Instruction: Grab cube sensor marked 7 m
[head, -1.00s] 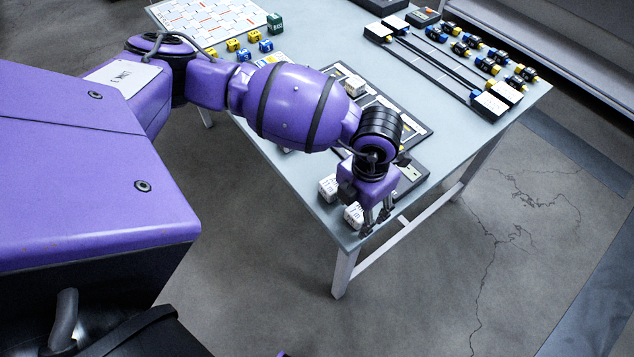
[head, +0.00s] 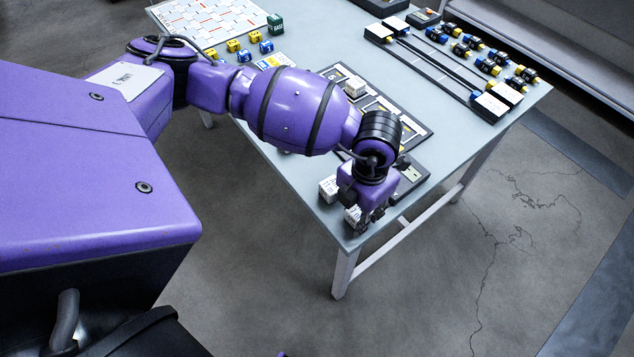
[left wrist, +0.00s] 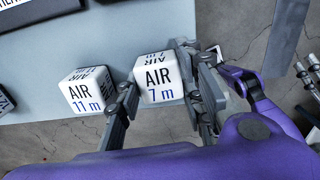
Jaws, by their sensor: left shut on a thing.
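The white cube sensor marked "AIR 7 m" (left wrist: 160,84) is between the fingers of my left gripper (left wrist: 160,98) in the left wrist view, near the table's edge. The fingers are shut on its two sides. In the head view my left gripper (head: 362,222) is low at the table's near corner, and the cube (head: 351,214) is partly hidden behind it. A similar white cube marked "AIR 11 m" (left wrist: 88,91) sits just left of it and also shows in the head view (head: 328,188). My right gripper is not in view.
A dark tray (head: 420,130) with a white cube (head: 355,86) in it lies behind my arm. Yellow and blue cubes (head: 253,37), a green cube (head: 275,23), a white board (head: 205,25) and rails with several small parts (head: 440,65) stand farther back. The table edge is close to the gripper.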

